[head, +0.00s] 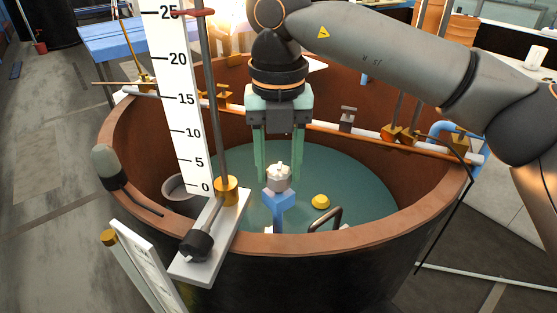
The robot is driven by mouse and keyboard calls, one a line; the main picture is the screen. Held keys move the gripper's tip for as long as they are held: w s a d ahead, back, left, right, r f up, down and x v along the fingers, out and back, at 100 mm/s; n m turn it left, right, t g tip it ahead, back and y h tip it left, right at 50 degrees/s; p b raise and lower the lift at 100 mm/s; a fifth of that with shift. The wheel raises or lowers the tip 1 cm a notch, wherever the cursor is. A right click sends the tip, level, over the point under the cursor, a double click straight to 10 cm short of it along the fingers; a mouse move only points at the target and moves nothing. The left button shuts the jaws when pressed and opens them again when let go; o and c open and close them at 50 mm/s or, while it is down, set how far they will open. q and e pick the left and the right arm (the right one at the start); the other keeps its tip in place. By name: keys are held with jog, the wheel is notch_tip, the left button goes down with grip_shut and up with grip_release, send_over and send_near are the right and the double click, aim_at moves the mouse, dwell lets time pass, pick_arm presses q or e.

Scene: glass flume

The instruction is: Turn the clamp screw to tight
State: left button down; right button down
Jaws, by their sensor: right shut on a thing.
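My right gripper (278,180) comes down from above into the round brown tank, its two pale green fingers pointing down. The fingers are shut on a pale grey, lobed knob (279,174), which looks like the clamp screw. The knob sits upright on top of a blue block (279,200) near the tank's front wall. How far the screw is turned cannot be told. My left gripper is not in view.
The tank rim (330,242) curves around the gripper. A tall white scale (183,90) with a metal rod stands close on the left, on a white base (212,235). A pipe (350,138) crosses behind the fingers. A yellow knob (321,201) lies right of the block.

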aim_at(278, 170)
jog(key=n+p, duration=0.1)
jog(key=n, duration=0.5)
jog(key=shift+n, duration=0.3)
jog(key=n+p, duration=0.1)
jog(key=n, duration=0.5)
jog(key=shift+n, duration=0.3)
jog(key=shift+c, duration=1.9)
grip_release()
notch_tip(278, 170, up, 13)
jog(key=p, duration=0.1)
jog(key=shift+f, duration=0.2)
